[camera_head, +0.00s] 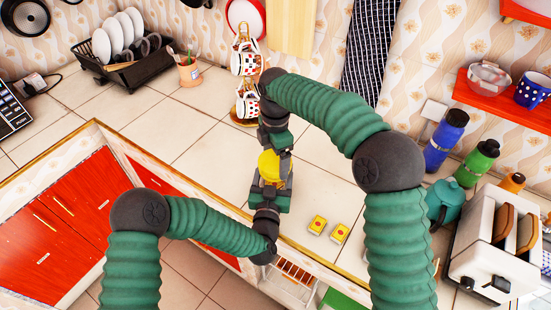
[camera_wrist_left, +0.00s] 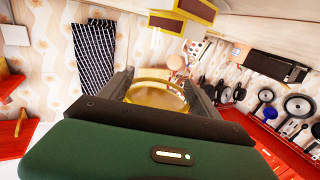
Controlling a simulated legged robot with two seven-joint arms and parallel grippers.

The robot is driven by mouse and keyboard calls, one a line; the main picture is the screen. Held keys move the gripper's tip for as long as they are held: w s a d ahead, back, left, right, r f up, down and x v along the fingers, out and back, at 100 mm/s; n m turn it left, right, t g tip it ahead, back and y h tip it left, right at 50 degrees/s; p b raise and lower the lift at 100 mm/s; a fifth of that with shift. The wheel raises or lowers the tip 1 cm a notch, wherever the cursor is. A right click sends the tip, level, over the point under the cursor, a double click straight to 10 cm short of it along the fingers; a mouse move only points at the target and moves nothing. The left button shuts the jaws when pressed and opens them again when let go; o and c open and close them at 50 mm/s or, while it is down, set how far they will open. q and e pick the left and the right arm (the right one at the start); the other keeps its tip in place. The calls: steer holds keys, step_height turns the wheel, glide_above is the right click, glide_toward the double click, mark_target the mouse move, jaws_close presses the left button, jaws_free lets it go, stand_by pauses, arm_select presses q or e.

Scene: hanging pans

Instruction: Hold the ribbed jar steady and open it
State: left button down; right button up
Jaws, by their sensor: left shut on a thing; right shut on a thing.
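The jar (camera_head: 268,166) shows as a small yellow shape near the counter's front edge in the head view, mostly hidden by both grippers. My left gripper (camera_head: 270,190) is shut on it from the front side. My right gripper (camera_head: 277,152) reaches in from behind and is shut on it from the far side. I cannot tell which part of the jar each one grips. In the left wrist view the jar (camera_wrist_left: 160,92) is a clear yellowish round shape between the left gripper's fingers (camera_wrist_left: 160,90). Its ribs and lid are not clearly visible.
A rack with cups (camera_head: 246,85) stands close behind the right gripper. Bottles (camera_head: 445,140), a teal teapot (camera_head: 446,200) and a toaster (camera_head: 500,250) stand at right. The counter's left middle is clear.

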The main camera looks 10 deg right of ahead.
mark_target(275, 160)
steer(key=shift+r, duration=0.75)
steer(key=shift+r, duration=0.1)
steer(key=shift+r, duration=1.95)
arm_select(q)
steer(key=shift+c, duration=0.3)
jaws_free()
